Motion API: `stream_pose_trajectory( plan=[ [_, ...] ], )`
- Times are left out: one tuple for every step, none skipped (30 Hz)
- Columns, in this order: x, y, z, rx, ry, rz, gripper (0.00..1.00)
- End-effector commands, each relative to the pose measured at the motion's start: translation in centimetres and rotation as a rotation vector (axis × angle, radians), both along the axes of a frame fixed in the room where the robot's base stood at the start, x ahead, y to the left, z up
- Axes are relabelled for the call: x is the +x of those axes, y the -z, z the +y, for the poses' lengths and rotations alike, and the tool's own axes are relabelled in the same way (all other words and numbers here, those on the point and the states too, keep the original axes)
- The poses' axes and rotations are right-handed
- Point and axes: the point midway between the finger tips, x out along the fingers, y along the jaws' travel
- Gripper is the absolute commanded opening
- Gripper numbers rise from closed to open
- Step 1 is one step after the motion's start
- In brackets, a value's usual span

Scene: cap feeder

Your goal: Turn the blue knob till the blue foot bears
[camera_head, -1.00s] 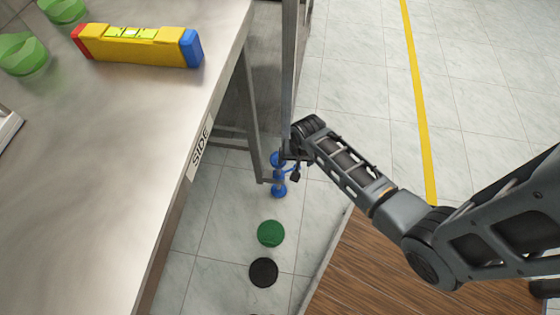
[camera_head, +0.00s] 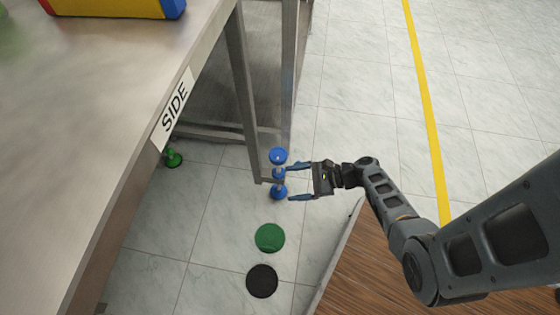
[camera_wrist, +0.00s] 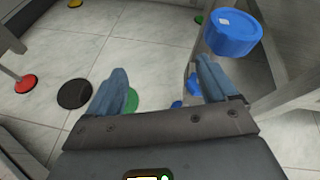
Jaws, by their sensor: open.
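The blue knob (camera_head: 278,156), with a small white mark on top, is at the lower end of the bench leg in the head view. The blue foot (camera_head: 279,192) shows just below it in that view; I cannot tell whether it touches the floor. My gripper (camera_head: 291,182) is open and empty, just right of these blue parts, its fingers pointing left. In the wrist view the knob (camera_wrist: 233,35) is large at upper right, beyond the right finger and not between the fingers. Blue parts lower down show there between the fingers, partly hidden by the right finger.
The metal bench (camera_head: 110,95) with a SIDE label fills the left; its leg (camera_head: 245,85) and frame stand close to my gripper. Green (camera_head: 270,238) and black (camera_head: 262,281) discs lie on the floor. A red foot (camera_wrist: 25,84) shows in the wrist view.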

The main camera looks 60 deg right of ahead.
Motion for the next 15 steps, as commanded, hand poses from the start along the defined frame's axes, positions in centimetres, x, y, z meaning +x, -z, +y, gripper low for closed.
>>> stream_pose_trajectory(
  plan=[
    [0.2, 0.3, -0.9, 0.069, 0.067, -0.043, 0.86],
    [0.3, 0.0, -1.4, 0.106, 0.102, -0.069, 0.86],
    [0.4, -0.3, -2.0, 0.154, 0.145, -0.104, 0.86],
    [0.4, -0.5, -2.5, 0.186, 0.176, -0.128, 0.86],
    [0.4, -0.7, -3.0, 0.215, 0.205, -0.152, 0.86],
    [0.5, -1.1, -3.6, 0.252, 0.236, -0.184, 0.86],
    [0.5, -1.3, -4.1, 0.275, 0.259, -0.204, 0.86],
    [0.5, -1.5, -4.4, 0.297, 0.278, -0.223, 0.86],
    [0.5, -1.7, -4.9, 0.32, 0.298, -0.245, 0.86],
    [0.4, -1.9, -5.2, 0.334, 0.311, -0.259, 0.86],
    [0.4, -2.0, -5.4, 0.345, 0.322, -0.269, 0.86],
    [0.5, -2.2, -5.6, 0.355, 0.332, -0.28, 0.86],
    [0.5, -2.2, -5.6, 0.359, 0.335, -0.284, 0.86],
    [0.7, -2.3, -5.6, 0.362, 0.336, -0.286, 0.86],
    [1.0, -2.3, -5.6, 0.363, 0.337, -0.288, 0.86]
  ],
)
